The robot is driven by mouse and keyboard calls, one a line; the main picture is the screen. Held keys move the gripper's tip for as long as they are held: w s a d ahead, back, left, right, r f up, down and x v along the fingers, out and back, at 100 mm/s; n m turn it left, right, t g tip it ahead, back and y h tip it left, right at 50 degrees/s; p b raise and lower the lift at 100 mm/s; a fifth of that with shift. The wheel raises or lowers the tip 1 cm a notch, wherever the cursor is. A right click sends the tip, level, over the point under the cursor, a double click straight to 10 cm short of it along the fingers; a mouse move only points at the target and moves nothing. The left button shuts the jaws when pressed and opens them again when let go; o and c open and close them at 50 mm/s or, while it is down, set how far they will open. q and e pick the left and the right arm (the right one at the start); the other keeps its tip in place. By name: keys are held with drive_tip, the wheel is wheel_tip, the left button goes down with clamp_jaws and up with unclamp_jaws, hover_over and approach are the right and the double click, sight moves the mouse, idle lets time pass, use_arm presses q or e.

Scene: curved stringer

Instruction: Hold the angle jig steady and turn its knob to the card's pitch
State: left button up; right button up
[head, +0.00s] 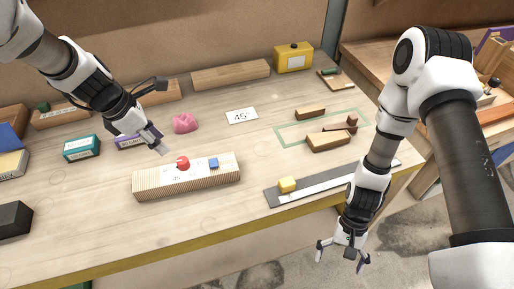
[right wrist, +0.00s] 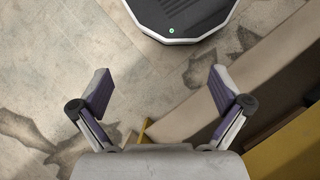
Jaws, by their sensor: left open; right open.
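The angle jig (head: 208,180) is a long ribbed wooden block near the bench's front edge, with small dark markings on its top. Its red knob (head: 183,162) sits on top, left of a small blue block (head: 214,163). The white card (head: 241,116) lies flat behind the jig and reads 45°. My left gripper (head: 158,118) is open above the bench, behind and left of the knob, apart from the jig. My right gripper (head: 343,256) is open and empty, pointing down off the bench's front edge; the right wrist view (right wrist: 161,100) shows its spread fingers over the floor.
A grey ruler strip (head: 325,184) with a yellow block (head: 287,184) lies right of the jig. Wooden pieces (head: 328,141) lie around a green outline. A pink lump (head: 185,123) and a teal box (head: 81,148) stand behind left. Bare bench lies between jig and card.

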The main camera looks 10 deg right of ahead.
drive_tip(key=w+a+r+m+g+y, duration=0.25)
drive_tip(key=w+r+y, duration=0.35)
drive_tip(key=r, duration=0.5)
drive_tip(key=m+t+y, duration=0.4)
drive_tip(key=t, duration=0.2)
approach(232, 161)
drive_tip(key=d, duration=0.2)
drive_tip(key=s+d+f, duration=0.2)
drive_tip(key=d, duration=0.1)
drive_tip(key=shift+d, duration=0.35)
drive_tip(key=shift+m+t, duration=0.35)
drive_tip(key=shift+t, duration=0.4)
drive_tip(key=w+a, duration=0.3)
drive_tip(key=shift+w+r, duration=0.3)
drive_tip(key=shift+r, duration=0.1)
drive_tip(key=a+m, duration=0.1)
drive_tip(key=a, duration=0.1)
drive_tip(key=s+a+m, duration=0.1)
drive_tip(key=a, duration=0.1)
drive_tip(key=s+a+m, duration=0.1)
drive_tip(key=a, duration=0.1)
drive_tip(key=shift+s+f+m+g+y, duration=0.15)
drive_tip(key=shift+f+m+g+y, duration=0.15)
drive_tip(key=shift+m+g, duration=0.1)
drive_tip(key=x, duration=0.6)
drive_tip(key=shift+a+f, duration=0.15)
drive_tip(key=shift+s+a+f, duration=0.1)
drive_tip(key=shift+a+f, duration=0.05)
drive_tip(key=shift+a, duration=0.35)
drive_tip(key=shift+d, duration=0.1)
